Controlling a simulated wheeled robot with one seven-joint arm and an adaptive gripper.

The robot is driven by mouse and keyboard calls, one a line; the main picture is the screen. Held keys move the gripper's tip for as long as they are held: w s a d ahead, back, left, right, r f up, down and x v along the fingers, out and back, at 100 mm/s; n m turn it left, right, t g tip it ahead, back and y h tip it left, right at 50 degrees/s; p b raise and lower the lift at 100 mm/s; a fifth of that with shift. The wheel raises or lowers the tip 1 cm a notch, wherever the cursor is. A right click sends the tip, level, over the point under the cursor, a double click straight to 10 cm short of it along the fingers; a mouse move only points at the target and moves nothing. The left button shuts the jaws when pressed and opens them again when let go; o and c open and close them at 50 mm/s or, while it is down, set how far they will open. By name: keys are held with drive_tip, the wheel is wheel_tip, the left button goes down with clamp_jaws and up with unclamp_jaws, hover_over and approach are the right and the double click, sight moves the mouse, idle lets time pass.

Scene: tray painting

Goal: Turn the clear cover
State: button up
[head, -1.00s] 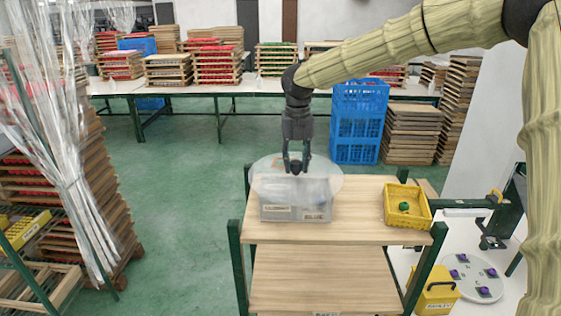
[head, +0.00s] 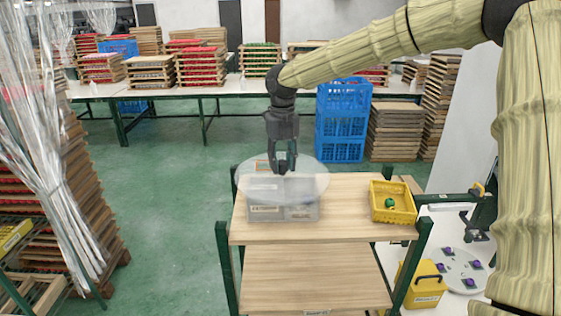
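The clear cover (head: 313,184) is a round, see-through disc with a small dark knob (head: 283,168) near its middle. It lies flat over a grey box (head: 283,214) with labelled fronts on the wooden cart top. My gripper (head: 282,168) points straight down over the middle of the cover. Its two dark fingers reach down on either side of the knob. They are too small and dark to tell whether they press on it. Part of the box shows hazily through the cover.
A yellow basket (head: 393,217) with a green item stands at the right of the cart top (head: 345,200). A yellow case (head: 422,286) and a white disc with purple pieces (head: 448,275) are lower right. Plastic curtains hang at the left.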

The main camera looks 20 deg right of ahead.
sight(283, 161)
drive_tip(key=o, duration=0.4)
drive_tip(key=shift+d, duration=0.1)
wheel_tip(283, 161, up, 12)
idle(0.5)
drive_tip(key=shift+w, duration=0.1)
